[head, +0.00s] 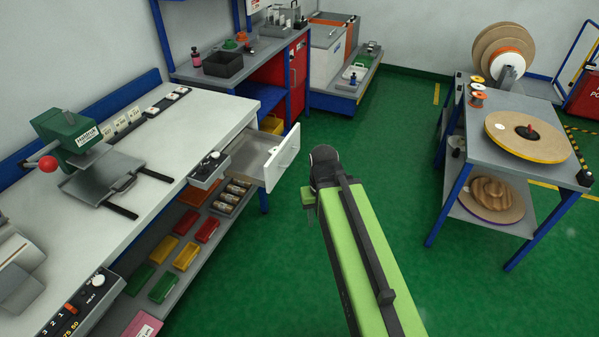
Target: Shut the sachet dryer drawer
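A drawer with a white front panel (283,157) stands pulled out from the right edge of the white-topped workbench (215,115). Its grey inside (246,153) shows and looks empty. No label on it can be read. My green and black arm reaches up from the bottom of the view, right of the drawer. My gripper (309,198) is at its far end, just right of the drawer front and apart from it in the picture. The dark wrist hides most of the gripper, so its fingers cannot be made out.
A grey control box with a knob (208,168) sits at the bench edge beside the drawer. A lower shelf holds coloured bins (187,256). A reel cart (468,140) stands at the right.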

